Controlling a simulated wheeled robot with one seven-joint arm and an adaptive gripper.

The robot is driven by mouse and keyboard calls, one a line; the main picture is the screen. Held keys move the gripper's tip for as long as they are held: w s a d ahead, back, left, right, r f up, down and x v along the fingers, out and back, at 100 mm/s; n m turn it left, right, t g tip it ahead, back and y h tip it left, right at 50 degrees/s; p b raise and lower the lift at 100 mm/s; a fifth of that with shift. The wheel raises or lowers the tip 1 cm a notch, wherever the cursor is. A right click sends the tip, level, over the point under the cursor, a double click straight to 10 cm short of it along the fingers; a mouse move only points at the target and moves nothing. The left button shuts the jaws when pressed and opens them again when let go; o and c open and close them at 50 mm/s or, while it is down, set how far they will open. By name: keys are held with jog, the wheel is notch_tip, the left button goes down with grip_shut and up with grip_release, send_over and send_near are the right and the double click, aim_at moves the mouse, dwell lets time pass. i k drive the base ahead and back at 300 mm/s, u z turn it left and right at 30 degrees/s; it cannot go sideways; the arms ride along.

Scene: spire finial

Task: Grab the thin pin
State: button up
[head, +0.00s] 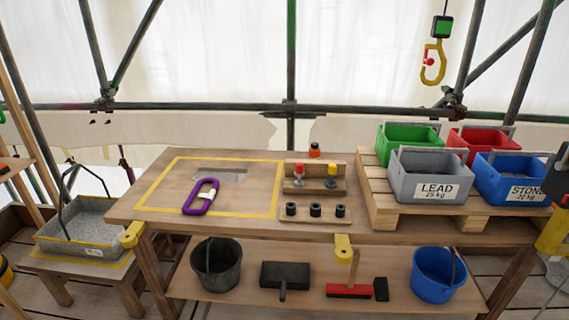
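A small wooden rack (312,187) stands on the workbench, right of the yellow-taped area. It holds a red-topped pin-like piece (298,172) on the left and a yellow-topped one (332,176) on the right. An orange-topped dark piece (314,150) stands behind the rack. I cannot tell at this size which of these is the thin pin; their lower parts are hidden or too small to see.
A purple carabiner-like link (200,197) lies inside the taped area of the workbench (150,213). Several black rings (315,210) sit on a strip before the rack. A grey LEAD crate (431,176) and other crates stand right on a pallet. A yellow hook (433,64) hangs above.

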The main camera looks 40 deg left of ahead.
aim_at(300, 166)
jog(key=u, duration=0.7)
jog(key=i, duration=0.75)
jog(key=u, duration=0.85)
